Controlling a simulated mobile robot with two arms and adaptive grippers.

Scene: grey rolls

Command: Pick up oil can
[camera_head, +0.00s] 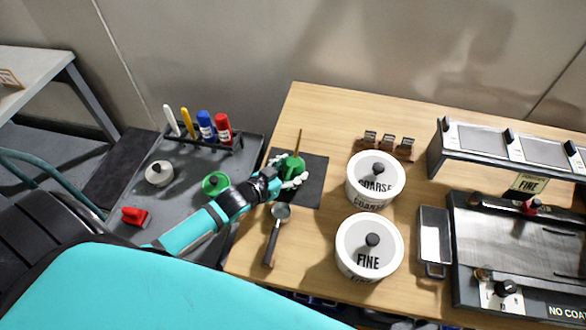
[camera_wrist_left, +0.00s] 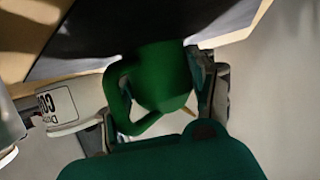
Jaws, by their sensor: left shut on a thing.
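The oil can (camera_head: 291,166) is green with a thin brown spout pointing up. It is over the dark mat (camera_head: 312,192) at the left side of the wooden table. My left gripper (camera_head: 292,181) is shut on the oil can. In the left wrist view the green can (camera_wrist_left: 160,78), with its loop handle, is between the fingers of my left gripper (camera_wrist_left: 160,100). I cannot tell whether the can touches the mat or is slightly raised. My right gripper is not in view.
White COARSE (camera_head: 370,205) and FINE (camera_head: 360,266) pots stand right of the mat. A black-handled tool (camera_head: 272,240) lies in front of it. A grey surface at left holds a rack with markers (camera_head: 206,138), a green lid (camera_head: 215,183) and a red object (camera_head: 135,216).

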